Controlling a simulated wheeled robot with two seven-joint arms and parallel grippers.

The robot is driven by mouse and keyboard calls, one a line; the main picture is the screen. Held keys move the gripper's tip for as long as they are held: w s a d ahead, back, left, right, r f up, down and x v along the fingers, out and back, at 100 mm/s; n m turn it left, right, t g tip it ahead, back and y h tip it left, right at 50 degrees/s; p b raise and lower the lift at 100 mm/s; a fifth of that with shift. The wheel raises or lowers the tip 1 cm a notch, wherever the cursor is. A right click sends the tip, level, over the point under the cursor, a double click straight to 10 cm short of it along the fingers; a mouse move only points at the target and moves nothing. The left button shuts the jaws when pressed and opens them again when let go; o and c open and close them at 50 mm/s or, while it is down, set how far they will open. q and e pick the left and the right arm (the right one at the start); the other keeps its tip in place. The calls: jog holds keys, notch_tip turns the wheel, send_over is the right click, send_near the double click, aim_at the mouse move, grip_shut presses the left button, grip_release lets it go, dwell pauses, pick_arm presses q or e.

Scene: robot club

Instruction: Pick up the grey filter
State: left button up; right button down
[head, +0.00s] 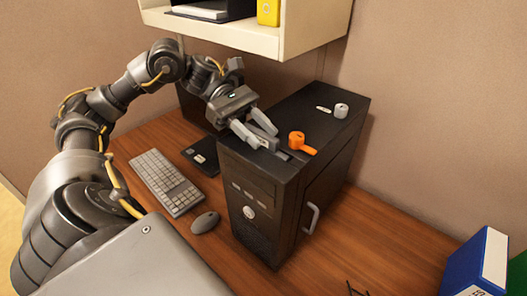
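A light grey filter (341,110) with a round head lies on top of the black computer tower (335,138), toward its back right. A pale flat piece beside it, to the left, looks like its handle. An orange piece of similar shape (297,139) lies nearer, at the middle of the tower top. My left gripper (266,141) is over the front left part of the tower top, left of the orange piece and apart from the grey filter. Its two grey fingers are spread and I see nothing held between them. My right gripper is not in view.
A keyboard (166,182), a mouse (205,222) and a dark pad (201,157) lie on the wooden desk left of the tower. A shelf (300,40) hangs above the back. Blue binder (474,268) at lower right.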

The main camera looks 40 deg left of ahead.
pick_arm(q)
jog(key=shift+d+f, duration=0.2)
jog(key=shift+d, duration=0.35)
grip_shut()
jog(key=shift+r, duration=0.1)
